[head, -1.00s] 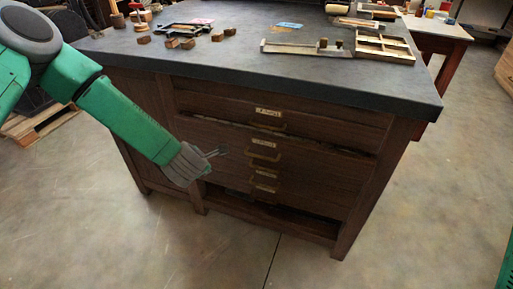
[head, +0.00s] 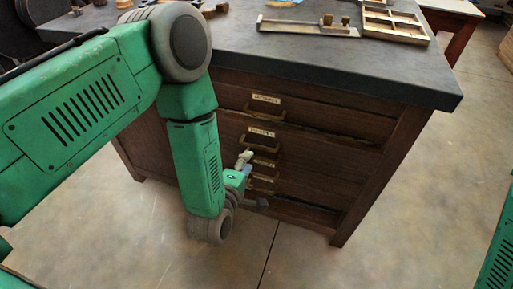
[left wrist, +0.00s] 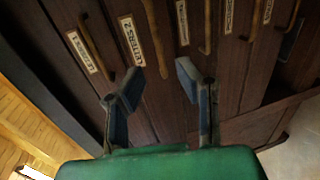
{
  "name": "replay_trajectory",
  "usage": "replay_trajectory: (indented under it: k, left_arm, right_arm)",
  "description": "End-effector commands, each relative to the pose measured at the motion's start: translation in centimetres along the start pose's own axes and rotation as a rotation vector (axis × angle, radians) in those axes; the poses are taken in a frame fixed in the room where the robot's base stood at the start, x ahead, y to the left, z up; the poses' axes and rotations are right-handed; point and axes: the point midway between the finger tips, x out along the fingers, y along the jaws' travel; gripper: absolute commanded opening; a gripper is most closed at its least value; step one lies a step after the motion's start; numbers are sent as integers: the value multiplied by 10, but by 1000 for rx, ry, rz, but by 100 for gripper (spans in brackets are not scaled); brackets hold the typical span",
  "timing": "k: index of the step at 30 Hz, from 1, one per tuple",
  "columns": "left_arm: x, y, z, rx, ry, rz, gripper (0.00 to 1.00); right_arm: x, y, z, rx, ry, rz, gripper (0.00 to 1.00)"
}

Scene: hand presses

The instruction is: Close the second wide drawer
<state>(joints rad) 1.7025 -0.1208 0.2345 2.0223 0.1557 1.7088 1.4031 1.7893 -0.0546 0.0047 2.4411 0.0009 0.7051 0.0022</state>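The second wide drawer (head: 310,147) is in the dark wooden cabinet, below the top drawer (head: 335,115). It has a brass handle and a pale label (head: 262,132). A dark slit runs along its upper edge; how far it stands out is hard to tell. My left gripper (head: 253,182) is in front of the lower drawer handles in the head view. In the left wrist view my left gripper (left wrist: 160,78) is open and empty, its fingers apart before the drawer fronts. A label reading LETTERS 2 (left wrist: 131,41) and a brass handle (left wrist: 156,40) lie just beyond. My right gripper is out of view.
The dark cabinet top (head: 350,70) overhangs the drawers. It bears a divided wooden tray (head: 395,25) and a flat metal piece with small blocks (head: 308,28). A green part of mine shows at the right edge. The floor right of the cabinet is clear.

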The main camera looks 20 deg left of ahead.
Motion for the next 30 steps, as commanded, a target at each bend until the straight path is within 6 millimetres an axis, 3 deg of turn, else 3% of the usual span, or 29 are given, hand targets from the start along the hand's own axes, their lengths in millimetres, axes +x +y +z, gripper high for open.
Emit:
replay_trajectory:
  k: [6,12,24,25,27,30]
  left_arm:
    - [47,-1,0,0,0,5,29]
    - [73,-1,0,-1,1,2,29]
    - [81,0,0,-1,1,0,29]
    - [81,0,0,-1,1,0,26]
    - [81,0,0,-1,1,0,1]
    - [81,0,0,-1,1,-1,0]
  right_arm:
    - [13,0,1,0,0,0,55]
    - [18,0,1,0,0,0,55]
    - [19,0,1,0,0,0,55]
    - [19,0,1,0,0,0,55]
    - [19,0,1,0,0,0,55]
    - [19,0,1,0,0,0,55]
